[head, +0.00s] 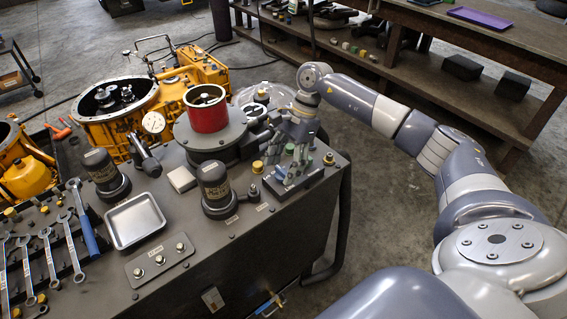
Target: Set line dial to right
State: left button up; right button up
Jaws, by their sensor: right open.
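My right gripper (296,150) is open and points down over a small dark valve panel (312,176) at the right end of the bench unit. Its fingers are close around or just above a greenish knob there; I cannot tell whether they touch it. The gripper hides much of the panel, so which part is the line dial and which way it points cannot be told. A white-faced round gauge (153,122) stands further left. My left gripper is not in view.
The dark bench top carries a red cylinder (207,113), two black canisters (214,187), a metal tray (134,220) and several wrenches (72,242). Yellow transmission housings (115,120) stand behind. Brass and black fittings crowd the panel's left side. Floor to the right is open.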

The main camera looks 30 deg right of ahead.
jog(key=shift+c, duration=0.3)
jog(key=c, duration=0.9)
jog(key=shift+c, duration=0.5)
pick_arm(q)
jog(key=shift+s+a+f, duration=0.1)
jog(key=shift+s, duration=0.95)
